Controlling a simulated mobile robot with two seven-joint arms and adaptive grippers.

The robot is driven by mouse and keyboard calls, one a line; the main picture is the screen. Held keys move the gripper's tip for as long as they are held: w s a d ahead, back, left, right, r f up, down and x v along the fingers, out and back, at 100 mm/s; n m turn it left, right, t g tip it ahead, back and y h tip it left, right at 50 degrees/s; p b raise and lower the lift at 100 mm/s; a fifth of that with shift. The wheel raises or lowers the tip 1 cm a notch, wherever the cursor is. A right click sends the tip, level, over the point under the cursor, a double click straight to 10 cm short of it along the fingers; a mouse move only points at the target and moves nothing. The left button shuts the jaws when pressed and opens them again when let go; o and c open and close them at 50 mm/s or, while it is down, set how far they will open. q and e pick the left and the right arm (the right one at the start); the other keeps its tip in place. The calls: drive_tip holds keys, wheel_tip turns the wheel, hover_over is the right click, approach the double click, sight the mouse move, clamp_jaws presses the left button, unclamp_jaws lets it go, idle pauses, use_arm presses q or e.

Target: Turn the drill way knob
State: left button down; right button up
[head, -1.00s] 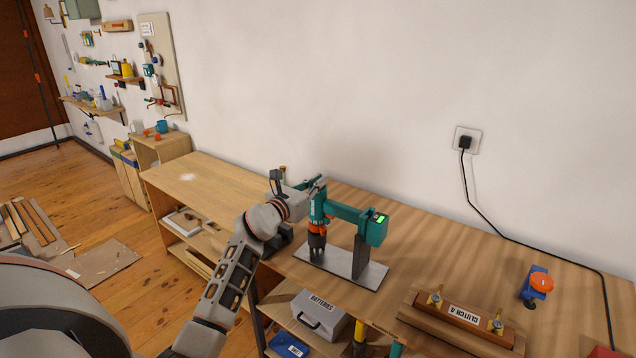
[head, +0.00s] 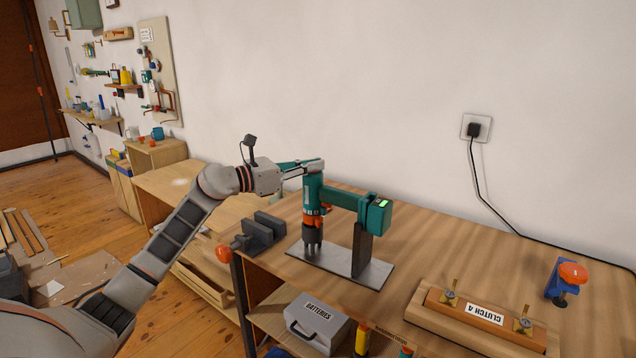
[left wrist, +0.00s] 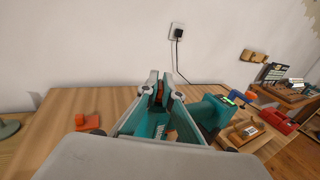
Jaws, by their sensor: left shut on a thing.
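The teal drill (head: 313,193) stands upright, chuck down, in a stand on a grey metal plate (head: 372,272) on the workbench. A teal arm with a green-lit end (head: 377,212) joins its side. My left gripper (head: 318,166) comes in from the left, nearly level, and is shut at the drill's top end. In the left wrist view its fingertips (left wrist: 162,88) close around a small reddish part, with teal casing below. I cannot clearly single out the way knob; the fingers cover that area. My right gripper is not in view.
A dark vise (head: 262,232) sits left of the drill. A clamped board marked CLUTCH 4 (head: 478,312) and an orange-topped blue clamp (head: 568,280) are at the right. A BATTERIES case (head: 318,322) is on the shelf below. A cable runs from the wall socket (head: 476,128).

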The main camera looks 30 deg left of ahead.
use_arm(q)
wheel_tip(320, 180, down, 2)
drive_tip(key=shift+w+a+m+g+h+b, duration=0.15)
drive_tip(key=shift+m+g+h+b, duration=0.2)
drive_tip(key=shift+b, duration=0.3)
drive_tip(key=shift+h+b, duration=0.25)
drive_tip(key=shift+b, duration=0.3)
drive_tip(key=shift+r+m+g+h+b, duration=0.1)
drive_tip(key=shift+m+g+h+b, duration=0.3)
drive_tip(key=shift+b, duration=0.1)
drive_tip(key=shift+r+m+g+h+b, duration=0.35)
drive_tip(key=shift+m+h+b, duration=0.15)
drive_tip(key=shift+b, duration=0.45)
drive_tip(key=shift+r+m+h+b, duration=0.25)
drive_tip(key=shift+h+b, duration=0.1)
drive_tip(key=shift+h, duration=0.05)
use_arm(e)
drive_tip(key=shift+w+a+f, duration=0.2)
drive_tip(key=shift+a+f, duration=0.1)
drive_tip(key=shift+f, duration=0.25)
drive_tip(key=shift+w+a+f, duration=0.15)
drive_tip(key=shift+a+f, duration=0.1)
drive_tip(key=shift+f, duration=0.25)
use_arm(q)
drive_tip(key=shift+r, duration=0.15)
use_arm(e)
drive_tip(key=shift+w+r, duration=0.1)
use_arm(q)
drive_tip(key=c, duration=2.2)
unclamp_jaws()
